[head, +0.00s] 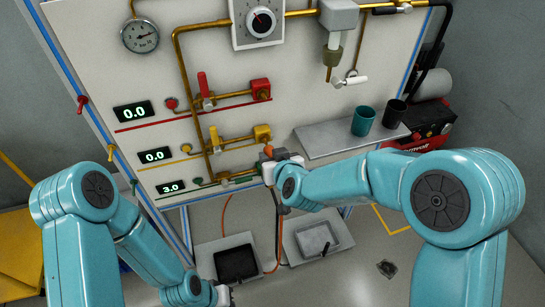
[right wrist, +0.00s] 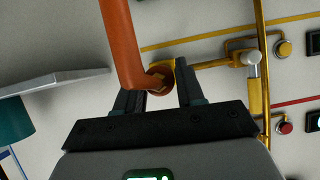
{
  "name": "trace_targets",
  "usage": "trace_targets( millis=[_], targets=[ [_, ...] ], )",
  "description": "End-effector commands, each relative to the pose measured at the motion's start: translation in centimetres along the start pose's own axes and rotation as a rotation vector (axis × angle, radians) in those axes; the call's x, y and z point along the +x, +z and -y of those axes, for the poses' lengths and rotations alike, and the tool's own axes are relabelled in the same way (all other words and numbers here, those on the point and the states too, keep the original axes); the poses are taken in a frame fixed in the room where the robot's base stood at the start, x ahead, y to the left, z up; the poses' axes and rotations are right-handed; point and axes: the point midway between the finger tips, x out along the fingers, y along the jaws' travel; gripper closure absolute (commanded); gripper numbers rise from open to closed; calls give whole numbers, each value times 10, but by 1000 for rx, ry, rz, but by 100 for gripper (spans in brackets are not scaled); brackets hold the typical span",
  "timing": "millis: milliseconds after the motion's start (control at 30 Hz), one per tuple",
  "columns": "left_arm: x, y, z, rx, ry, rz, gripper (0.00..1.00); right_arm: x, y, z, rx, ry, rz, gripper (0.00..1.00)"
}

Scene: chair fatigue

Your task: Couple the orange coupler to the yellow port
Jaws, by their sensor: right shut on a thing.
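The orange coupler (head: 268,151) is at my right gripper (head: 272,159), which is shut on it, in front of the panel. In the right wrist view the orange body (right wrist: 122,45) runs down to a round end between the fingers (right wrist: 158,98). The yellow port (head: 262,133) sits at the right end of the yellow pipe, just above the coupler in the head view. In the wrist view yellow metal shows right by the coupler's end; I cannot tell whether they touch. My left gripper (head: 222,294) is low at the bottom edge, its jaws unclear.
A red port (head: 261,89) is above the yellow one. The green line's end is partly hidden by my right gripper. A grey shelf (head: 330,146) with a teal cup (head: 363,121) and a dark cup (head: 394,113) juts out at right. Hoses hang below near two trays.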

Motion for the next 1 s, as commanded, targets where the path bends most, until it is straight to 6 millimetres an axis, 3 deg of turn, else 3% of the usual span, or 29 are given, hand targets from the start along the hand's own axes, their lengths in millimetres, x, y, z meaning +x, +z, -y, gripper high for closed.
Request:
trace_targets(
  millis=[1000],
  targets=[
    [-2,0,-1,0,0,0,100,10,-6,0,-1,0,-1,100]
  ],
)
